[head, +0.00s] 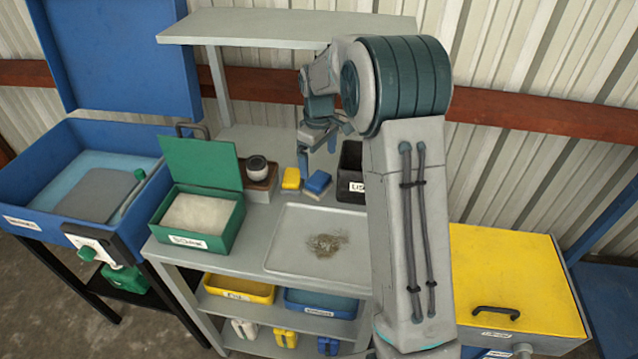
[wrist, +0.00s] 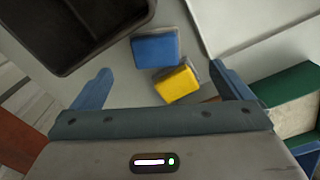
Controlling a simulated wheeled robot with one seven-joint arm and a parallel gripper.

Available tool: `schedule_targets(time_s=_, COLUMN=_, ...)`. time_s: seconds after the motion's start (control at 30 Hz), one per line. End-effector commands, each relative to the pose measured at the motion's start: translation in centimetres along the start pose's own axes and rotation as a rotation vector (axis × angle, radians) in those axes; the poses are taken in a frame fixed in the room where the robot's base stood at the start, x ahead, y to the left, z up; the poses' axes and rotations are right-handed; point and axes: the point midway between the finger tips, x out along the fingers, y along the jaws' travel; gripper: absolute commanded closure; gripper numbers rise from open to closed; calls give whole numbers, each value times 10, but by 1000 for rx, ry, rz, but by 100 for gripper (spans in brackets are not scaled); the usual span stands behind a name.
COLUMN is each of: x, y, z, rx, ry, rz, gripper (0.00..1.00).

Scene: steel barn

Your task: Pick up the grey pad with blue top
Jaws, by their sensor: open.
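The grey pad with blue top (head: 317,184) lies on the bench top, just behind the tray. It also shows in the wrist view (wrist: 156,50), ahead of my fingers. A similar pad with a yellow top (head: 291,179) lies close beside it on the left; in the wrist view this yellow pad (wrist: 177,84) is nearer my fingers. My gripper (head: 318,164) is above the bench near the two pads, with its fingers pointing down. In the wrist view my gripper (wrist: 166,84) is open and empty, its blue fingers spread wide apart, with the yellow pad between and slightly beyond them.
A black bin (head: 350,188) stands right of the blue pad. A grey tray (head: 290,222) with a pile of debris (head: 326,244) lies in front. A green open box (head: 238,232) and a round jar on a brown block (head: 259,176) are to the left. A shelf (head: 250,27) is above.

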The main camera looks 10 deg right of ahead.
Motion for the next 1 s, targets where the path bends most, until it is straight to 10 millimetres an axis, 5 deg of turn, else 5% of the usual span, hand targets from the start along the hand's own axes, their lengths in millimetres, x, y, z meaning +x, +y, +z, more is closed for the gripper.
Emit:
schedule_targets(time_s=0.7, x=82, y=5, z=-10, rx=-45, ry=-11, rz=-14, gripper=2)
schedule_targets(time_s=1.0, x=93, y=6, z=-10, rx=-43, ry=-8, rz=-11, gripper=2)
